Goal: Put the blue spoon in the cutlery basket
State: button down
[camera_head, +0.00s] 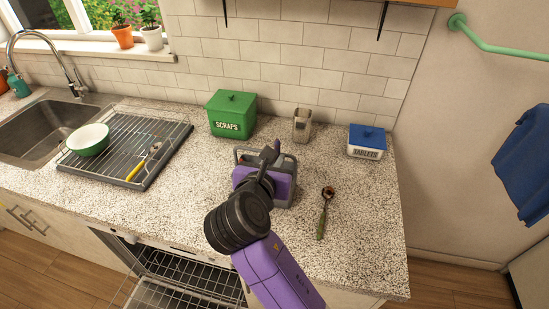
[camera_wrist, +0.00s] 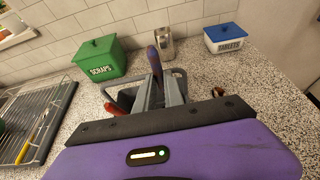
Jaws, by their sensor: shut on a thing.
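My gripper (camera_wrist: 160,95) is shut on the blue spoon (camera_wrist: 154,62), whose blue handle end sticks up between the fingers in the wrist view. The spoon's lower part is hidden by the fingers. The cutlery basket is the grey handled container (camera_head: 290,161) on the counter; its rim also shows in the wrist view (camera_wrist: 180,74). My gripper is over the basket in both views. A red handle (camera_wrist: 114,107) shows at the basket's left side. My arm and hand hide much of the basket, so I cannot tell how deep the spoon sits.
A green SCRAPS box (camera_head: 231,115), a grey holder (camera_head: 302,125) and a blue-lidded TABLETS box (camera_head: 367,141) stand behind. A green-handled spoon (camera_head: 322,217) lies right. A rack (camera_head: 126,127) with a bowl (camera_head: 88,140) and yellow-handled utensil (camera_head: 137,170) is left. An open dishwasher (camera_head: 190,278) is below.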

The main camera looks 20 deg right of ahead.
jog(key=c, duration=1.4)
grip_release()
jog(key=shift+o, duration=0.2)
jog(key=v, duration=0.7)
jog(key=shift+s+a+b, duration=0.2)
jog(key=shift+s+b, duration=0.15)
